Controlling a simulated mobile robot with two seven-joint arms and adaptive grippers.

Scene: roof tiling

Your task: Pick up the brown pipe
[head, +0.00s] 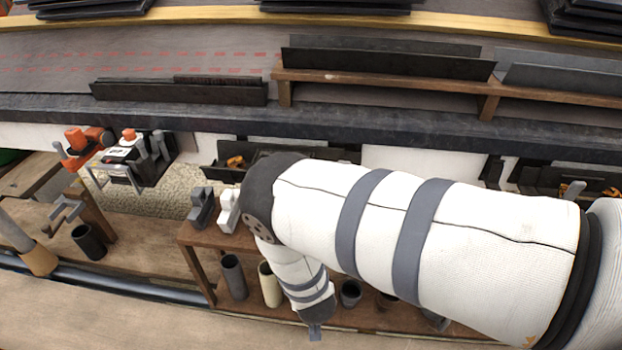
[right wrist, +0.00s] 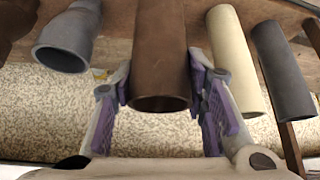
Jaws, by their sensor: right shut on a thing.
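The brown pipe (right wrist: 160,50) shows in the middle of the right wrist view, its open round end facing the camera. My right gripper (right wrist: 164,98) has one purple-padded finger on each side of the pipe and is shut on it. In the head view my right arm covers much of the rack, and the right gripper and its hold on the pipe are hidden. My left gripper is not in view.
In the right wrist view a cream pipe (right wrist: 235,60) and a dark grey pipe (right wrist: 282,70) lie close on the right, and a grey flared pipe (right wrist: 68,38) on the left. In the head view a wooden rack (head: 215,240) stands below the dark roof edge (head: 440,128).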

